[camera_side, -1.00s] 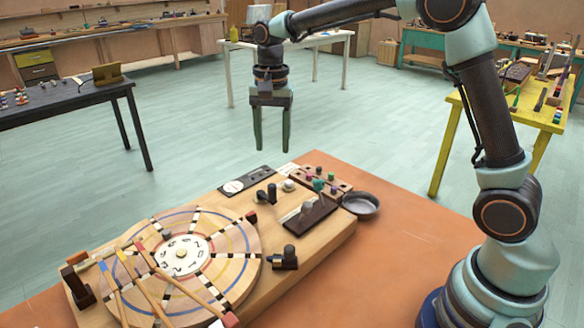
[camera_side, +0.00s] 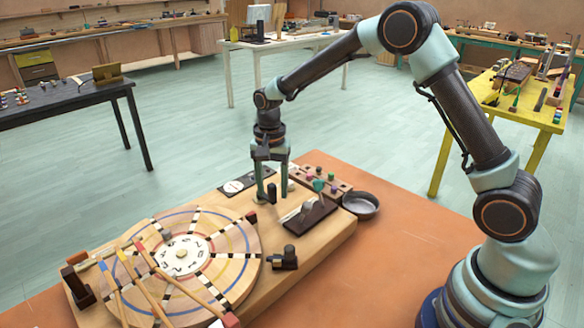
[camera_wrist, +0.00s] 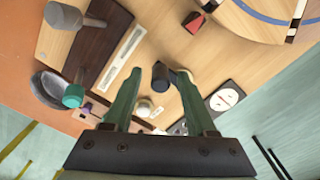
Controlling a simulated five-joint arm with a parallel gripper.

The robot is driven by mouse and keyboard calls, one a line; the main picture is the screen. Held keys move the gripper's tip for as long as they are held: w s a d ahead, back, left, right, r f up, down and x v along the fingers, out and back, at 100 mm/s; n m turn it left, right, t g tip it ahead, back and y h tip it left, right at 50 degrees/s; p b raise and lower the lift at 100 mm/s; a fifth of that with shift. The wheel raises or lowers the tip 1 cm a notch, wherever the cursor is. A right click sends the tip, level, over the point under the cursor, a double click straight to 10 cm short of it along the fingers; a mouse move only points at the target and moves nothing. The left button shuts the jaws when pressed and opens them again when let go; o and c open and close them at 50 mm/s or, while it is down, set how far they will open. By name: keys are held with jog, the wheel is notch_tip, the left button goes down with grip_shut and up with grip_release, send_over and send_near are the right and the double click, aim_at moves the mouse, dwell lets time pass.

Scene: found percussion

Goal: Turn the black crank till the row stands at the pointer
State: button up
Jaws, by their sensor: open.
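The black crank (camera_side: 272,193) stands upright on the wooden board, and its dark knob also shows in the wrist view (camera_wrist: 160,76). My gripper (camera_side: 272,196) is open, pointing down with one finger on each side of the knob. In the wrist view the knob lies between my fingers (camera_wrist: 159,54); I cannot tell whether either touches it. The round wooden disc (camera_side: 235,283) carries radial rows of black and pale blocks around a white numbered dial (camera_side: 181,257). A small red piece (camera_side: 251,216) sits at the disc's rim and may be the pointer.
A second black knobbed fitting (camera_side: 285,258) sits nearer on the board. A dark block with a grey-headed lever (camera_side: 308,214), a rack of coloured knobs (camera_side: 318,184) and a metal bowl (camera_side: 360,205) stand to the right. Several sticks (camera_side: 148,290) lie over the disc.

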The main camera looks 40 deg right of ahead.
jog(key=shift+f, duration=0.2)
grip_shut()
